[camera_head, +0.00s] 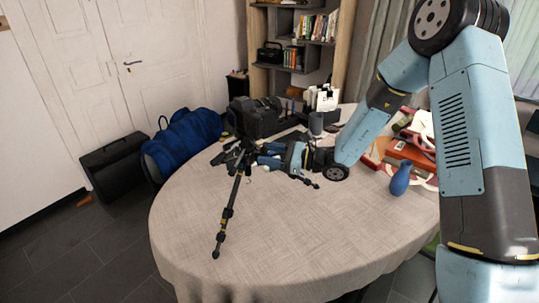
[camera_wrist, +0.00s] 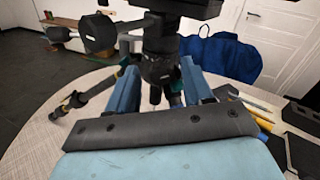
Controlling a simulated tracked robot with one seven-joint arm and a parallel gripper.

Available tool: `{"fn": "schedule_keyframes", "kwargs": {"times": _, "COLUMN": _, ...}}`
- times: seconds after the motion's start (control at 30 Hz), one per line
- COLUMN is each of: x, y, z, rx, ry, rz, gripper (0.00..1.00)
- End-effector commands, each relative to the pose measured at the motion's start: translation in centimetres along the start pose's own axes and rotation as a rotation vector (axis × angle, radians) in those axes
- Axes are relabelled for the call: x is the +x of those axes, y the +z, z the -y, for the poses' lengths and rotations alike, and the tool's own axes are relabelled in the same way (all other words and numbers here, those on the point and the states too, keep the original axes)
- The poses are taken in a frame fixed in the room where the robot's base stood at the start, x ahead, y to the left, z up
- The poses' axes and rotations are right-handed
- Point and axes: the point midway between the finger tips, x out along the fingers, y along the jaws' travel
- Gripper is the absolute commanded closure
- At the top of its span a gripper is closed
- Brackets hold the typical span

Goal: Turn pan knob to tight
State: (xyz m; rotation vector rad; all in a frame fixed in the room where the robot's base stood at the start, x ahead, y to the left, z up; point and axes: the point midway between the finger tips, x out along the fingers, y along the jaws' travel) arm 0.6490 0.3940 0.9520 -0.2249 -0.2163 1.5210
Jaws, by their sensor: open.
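A black tripod (camera_head: 230,205) stands on the round table with a black camera (camera_head: 258,117) on top. In the wrist view the dark tripod head (camera_wrist: 160,68) rises between my two blue fingers, below a black block at the top edge. My gripper (camera_head: 266,154) reaches in from the right at the height of the tripod head. In the wrist view my gripper (camera_wrist: 158,88) is open, one finger on each side of the head. I cannot make out the pan knob clearly, nor whether a finger touches anything.
The table (camera_head: 300,230) has free cloth at the front. Tripod legs spread near my gripper. A blue bag (camera_head: 183,143) and black case (camera_head: 115,165) stand on the floor.

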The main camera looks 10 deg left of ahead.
Motion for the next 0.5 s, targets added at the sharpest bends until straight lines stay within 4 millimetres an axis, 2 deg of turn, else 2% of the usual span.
{"fn": "schedule_keyframes", "kwargs": {"times": 0.17, "x": -1.8, "y": -0.1, "z": 0.1, "rx": 0.0, "ry": -0.002, "rz": -0.002, "gripper": 0.49}}
{"fn": "schedule_keyframes", "kwargs": {"times": 0.5, "x": -8.4, "y": -0.1, "z": 0.1, "rx": 0.0, "ry": -0.004, "rz": -0.001, "gripper": 0.49}}
